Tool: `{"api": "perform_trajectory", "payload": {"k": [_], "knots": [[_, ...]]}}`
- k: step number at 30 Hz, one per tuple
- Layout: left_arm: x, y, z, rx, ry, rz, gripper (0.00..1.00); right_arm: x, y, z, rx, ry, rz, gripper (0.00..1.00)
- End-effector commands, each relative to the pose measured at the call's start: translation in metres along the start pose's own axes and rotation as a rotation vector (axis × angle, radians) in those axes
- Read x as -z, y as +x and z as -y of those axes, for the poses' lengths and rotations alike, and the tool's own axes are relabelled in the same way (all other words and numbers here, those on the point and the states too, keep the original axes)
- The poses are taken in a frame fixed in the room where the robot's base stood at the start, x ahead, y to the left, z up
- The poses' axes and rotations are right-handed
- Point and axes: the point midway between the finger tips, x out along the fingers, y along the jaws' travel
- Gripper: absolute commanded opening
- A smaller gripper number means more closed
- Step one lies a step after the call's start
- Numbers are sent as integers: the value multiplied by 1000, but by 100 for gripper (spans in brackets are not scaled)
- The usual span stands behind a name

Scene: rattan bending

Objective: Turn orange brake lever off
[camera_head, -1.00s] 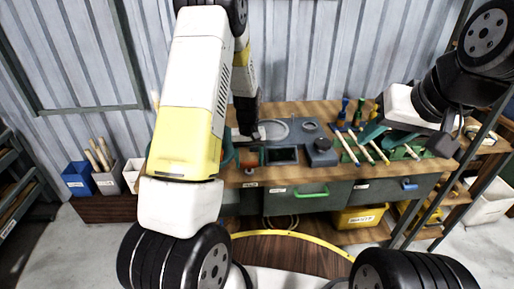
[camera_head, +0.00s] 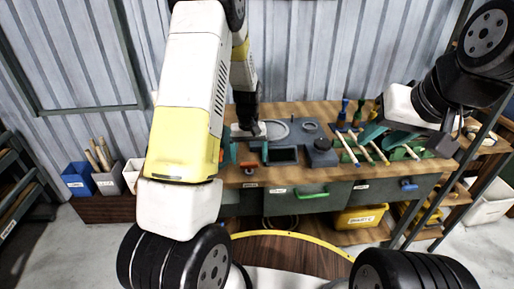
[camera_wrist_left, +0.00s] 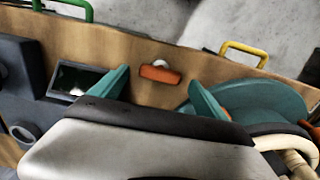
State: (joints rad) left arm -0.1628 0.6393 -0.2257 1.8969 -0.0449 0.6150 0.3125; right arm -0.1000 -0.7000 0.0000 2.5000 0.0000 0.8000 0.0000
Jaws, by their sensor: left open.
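The orange brake lever (camera_wrist_left: 160,74) is a short orange bar with a small pale round part beside it. It lies on the wooden bench top near its edge in the left wrist view. It also shows small in the head view (camera_head: 248,165). My left gripper (camera_wrist_left: 158,92) is open, with its two teal fingers apart and the lever seen between and beyond them. I cannot tell the height gap or any contact. In the head view the left gripper (camera_head: 250,130) is over the bench's left part. My right gripper (camera_head: 445,122) is at the right; its jaws are unclear.
A teal round fixture (camera_wrist_left: 262,98) is right of the lever in the wrist view. A dark rectangular tray (camera_head: 284,155) and a dark block (camera_head: 321,152) are right of the lever. Several tools lie on a green mat (camera_head: 408,154). The workbench (camera_head: 345,172) has drawers below.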

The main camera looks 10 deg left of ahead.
Motion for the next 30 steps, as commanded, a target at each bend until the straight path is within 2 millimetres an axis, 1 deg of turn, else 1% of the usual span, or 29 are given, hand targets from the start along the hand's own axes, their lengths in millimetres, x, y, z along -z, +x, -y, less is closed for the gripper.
{"api": "perform_trajectory", "payload": {"k": [1, 3, 6, 9, 13, 23, 26, 29, 30], "knots": [[1, -11, 0, -2, 0, -5, 85, 0, 0, 0, 0, 0, 0, 36], [1, -24, 0, -2, 0, -5, 85, 0, 0, 0, 0, 0, 0, 36], [1, -39, 0, -1, -1, -5, 85, 0, 0, 0, 0, 0, 0, 36], [1, -50, 0, -1, -1, -4, 85, 0, 0, 0, 0, 0, 0, 36], [0, -57, 0, 0, -1, -1, 85, 0, 0, 0, 0, 0, 0, 36], [0, -60, 0, -3, 0, -3, 85, 0, 0, 0, 0, 0, 0, 36], [-5, -76, 1, -23, 8, -20, 85, 0, 0, 0, 0, 0, 0, 36], [-18, -109, 2, -64, 25, -54, 85, 0, 0, 0, 0, 0, 0, 36], [-25, -126, 4, -84, 37, -73, 85, 0, 0, 0, 0, 0, 0, 36]]}}
